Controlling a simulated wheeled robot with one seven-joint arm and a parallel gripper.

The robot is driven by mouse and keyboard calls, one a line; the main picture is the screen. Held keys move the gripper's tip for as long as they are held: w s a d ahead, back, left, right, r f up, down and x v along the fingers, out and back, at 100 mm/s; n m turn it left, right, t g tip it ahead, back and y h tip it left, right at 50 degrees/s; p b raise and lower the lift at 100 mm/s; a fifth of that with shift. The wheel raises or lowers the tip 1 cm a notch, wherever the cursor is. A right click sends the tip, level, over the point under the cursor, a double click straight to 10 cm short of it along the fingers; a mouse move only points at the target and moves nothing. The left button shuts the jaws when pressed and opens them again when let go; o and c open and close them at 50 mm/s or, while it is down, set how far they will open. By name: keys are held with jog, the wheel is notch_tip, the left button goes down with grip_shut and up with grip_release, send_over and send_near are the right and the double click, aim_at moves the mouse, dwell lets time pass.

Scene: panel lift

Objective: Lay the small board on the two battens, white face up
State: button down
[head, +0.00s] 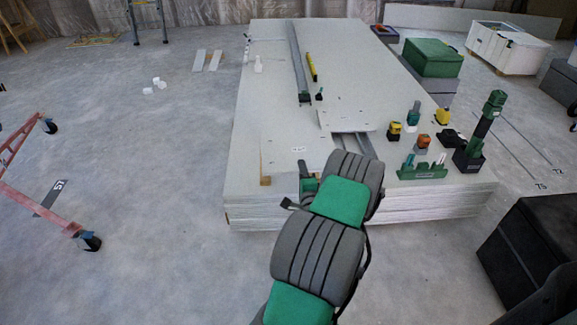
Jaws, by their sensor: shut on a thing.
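The small board (292,153) is a pale, near-white sheet with small dark marks, over the near left part of a large board stack. A wooden batten end (265,181) shows below its near left corner; the second batten cannot be made out, and my arm covers part of that area. My gripper (304,170) is at the board's near edge, shut on it, its fingers partly hidden by my wrist. The pale face is up. Whether the board rests fully on the battens cannot be told.
The board stack (360,209) serves as the work surface. A pale offcut (345,120) lies right of the board, over grey metal strips (362,145). A long grey profile (298,65) and yellow level (311,67) lie behind. Several tools and a green rack (422,172) stand at right.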

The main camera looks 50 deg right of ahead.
jog(key=shift+s+d+f, duration=0.45)
jog(key=shift+s+f, duration=0.2)
jog(key=shift+f, duration=0.1)
jog(key=b, duration=0.3)
send_over(289, 183)
jog(key=shift+m+g+h, duration=0.3)
jog(key=shift+h, duration=0.1)
jog(key=f, duration=0.9)
jog(key=shift+s+f, duration=0.2)
jog(key=shift+f, duration=0.1)
jog(key=shift+w+d+f+b, duration=0.1)
jog(key=shift+f+b, duration=0.7)
jog(key=shift+f, duration=0.3)
jog(key=shift+w+d+f+b, duration=0.1)
jog(key=shift+f+b, duration=0.65)
jog(key=shift+f, duration=0.3)
jog(key=shift+f, duration=0.1)
jog(key=c, duration=1.9)
grip_release()
jog(key=shift+f, duration=0.15)
jog(key=o, duration=0.4)
jog(key=shift+a, duration=0.1)
